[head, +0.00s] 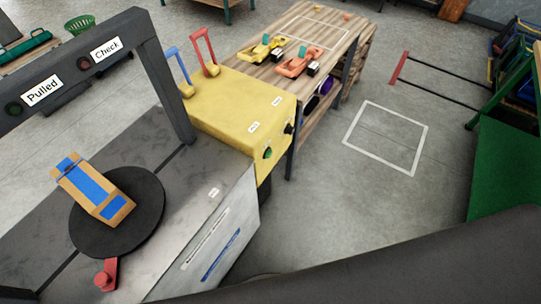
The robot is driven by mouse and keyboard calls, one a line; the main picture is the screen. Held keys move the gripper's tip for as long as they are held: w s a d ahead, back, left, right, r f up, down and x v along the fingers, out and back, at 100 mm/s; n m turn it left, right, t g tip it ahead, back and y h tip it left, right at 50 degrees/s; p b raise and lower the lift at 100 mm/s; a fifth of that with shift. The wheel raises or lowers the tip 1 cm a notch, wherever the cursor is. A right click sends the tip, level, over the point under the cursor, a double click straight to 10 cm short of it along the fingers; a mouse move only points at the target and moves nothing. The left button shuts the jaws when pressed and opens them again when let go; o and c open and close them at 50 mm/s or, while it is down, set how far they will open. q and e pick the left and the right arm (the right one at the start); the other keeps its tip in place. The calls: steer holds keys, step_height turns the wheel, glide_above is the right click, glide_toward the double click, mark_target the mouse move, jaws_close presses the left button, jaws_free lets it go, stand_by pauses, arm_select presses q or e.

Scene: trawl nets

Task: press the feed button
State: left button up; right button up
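A yellow machine box (238,109) stands beyond the grey metal bench. A round green button (267,153) sits on its side face, with a dark knob (289,128) further along that face. Small white labels (253,127) lie on the box top, too small to read, so I cannot tell which control is marked feed. A blue lever (177,65) and a red lever (206,52) stand at the far edge of the box. Neither of my grippers shows in the head view, and nothing touches the button.
A dark frame (165,90) with "Pulled" and "Check" signs arches over the bench (190,222). An orange-and-blue block (92,190) sits on a black disc (140,214), near a red handle (107,275). A wooden table (245,60) stands behind. Floor on the right is mostly clear.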

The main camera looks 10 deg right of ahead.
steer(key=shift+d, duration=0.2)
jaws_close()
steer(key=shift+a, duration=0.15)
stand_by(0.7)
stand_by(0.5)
